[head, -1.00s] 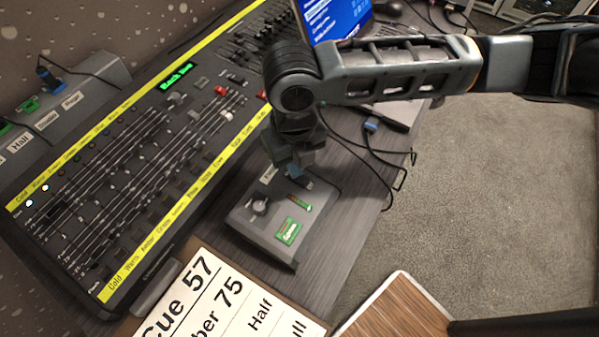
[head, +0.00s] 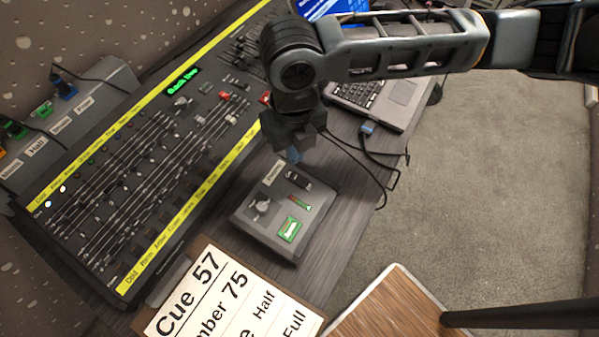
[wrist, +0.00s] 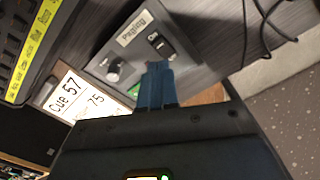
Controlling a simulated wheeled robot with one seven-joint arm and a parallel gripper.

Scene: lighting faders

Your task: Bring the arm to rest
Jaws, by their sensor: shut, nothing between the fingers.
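My arm reaches in from the upper right of the head view. My gripper (head: 293,155) points down above the back edge of a small grey paging box (head: 245,218). In the wrist view the blue fingers of my gripper (wrist: 157,70) are together with nothing between them. They appear in front of the paging box (wrist: 105,68), near its black rocker switch (wrist: 160,44); a gap shows between fingers and box in the head view. The box also has a round knob (head: 261,206) and a green label (head: 290,229).
A lighting desk (head: 150,165) with yellow label strips and many faders lies left of the box. A cue sheet (head: 230,300) lies in front. A laptop (head: 375,100) and loose black cables (head: 372,172) are behind and right. Open carpet (head: 480,180) lies at the right.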

